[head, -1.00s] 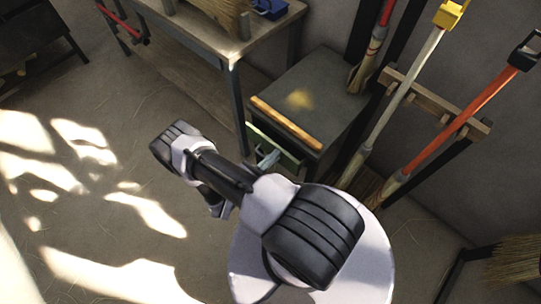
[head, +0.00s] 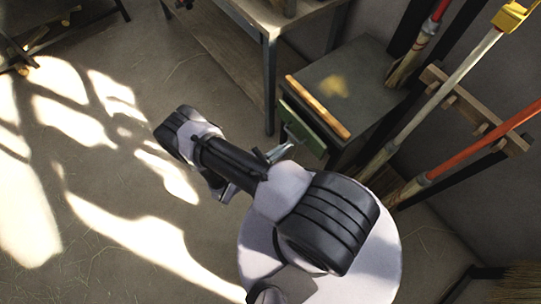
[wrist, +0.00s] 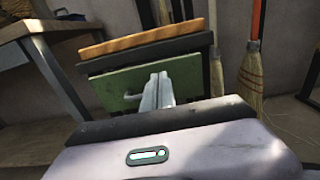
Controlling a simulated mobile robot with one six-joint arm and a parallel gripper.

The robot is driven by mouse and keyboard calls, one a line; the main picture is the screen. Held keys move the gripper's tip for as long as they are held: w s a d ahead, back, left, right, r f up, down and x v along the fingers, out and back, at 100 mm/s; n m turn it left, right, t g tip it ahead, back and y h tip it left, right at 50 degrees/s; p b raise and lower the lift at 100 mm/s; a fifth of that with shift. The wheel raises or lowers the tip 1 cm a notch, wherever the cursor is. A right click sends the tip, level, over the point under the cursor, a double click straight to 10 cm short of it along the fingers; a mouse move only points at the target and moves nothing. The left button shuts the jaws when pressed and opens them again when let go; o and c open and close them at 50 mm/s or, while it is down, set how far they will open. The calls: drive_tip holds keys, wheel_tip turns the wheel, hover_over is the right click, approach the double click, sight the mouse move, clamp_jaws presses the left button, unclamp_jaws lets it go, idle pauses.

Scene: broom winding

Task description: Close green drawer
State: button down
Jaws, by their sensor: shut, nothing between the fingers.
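The green drawer (head: 303,128) is in the cabinet (head: 345,82) with an orange-brown wooden strip along its top front edge. In the wrist view its green front (wrist: 187,79) faces me, with a small handle (wrist: 130,97) left of my fingers. How far the drawer stands out is hard to tell. My gripper (head: 285,150) is shut and empty, close in front of the drawer front. In the wrist view the gripper (wrist: 158,80) overlaps the middle of the green front and partly hides it. I cannot tell whether it touches.
A workbench (head: 270,25) stands left of the cabinet. Brooms with red, white and orange handles lean on a wooden rack (head: 470,105) to the right. The sunlit floor (head: 120,180) at the left is open.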

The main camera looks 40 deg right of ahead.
sight(292, 135)
drive_tip(key=a, duration=0.5)
drive_tip(key=shift+a+r+p, duration=0.15)
drive_tip(key=shift+a+p, duration=0.25)
drive_tip(key=c, duration=1.2)
unclamp_jaws()
drive_tip(key=w+a+f+b, duration=0.2)
drive_tip(key=w+a+f, duration=0.1)
drive_tip(key=a+f, duration=0.1)
drive_tip(key=shift+w+a+f, duration=0.15)
drive_tip(key=shift+w+f, duration=0.1)
drive_tip(key=shift+f, duration=0.2)
drive_tip(key=o, duration=0.3)
drive_tip(key=shift+w+a+f, duration=0.1)
drive_tip(key=shift+w+f, duration=0.05)
drive_tip(key=shift+w, duration=0.1)
drive_tip(key=o, duration=0.8)
drive_tip(key=d, duration=0.3)
drive_tip(key=shift+d, duration=0.4)
drive_tip(key=shift+c, duration=0.2)
drive_tip(key=shift+o, duration=0.7)
drive_tip(key=d+b, duration=0.1)
drive_tip(key=d, duration=1.2)
drive_tip(key=shift+w+d+b, duration=0.15)
drive_tip(key=shift+b, duration=0.25)
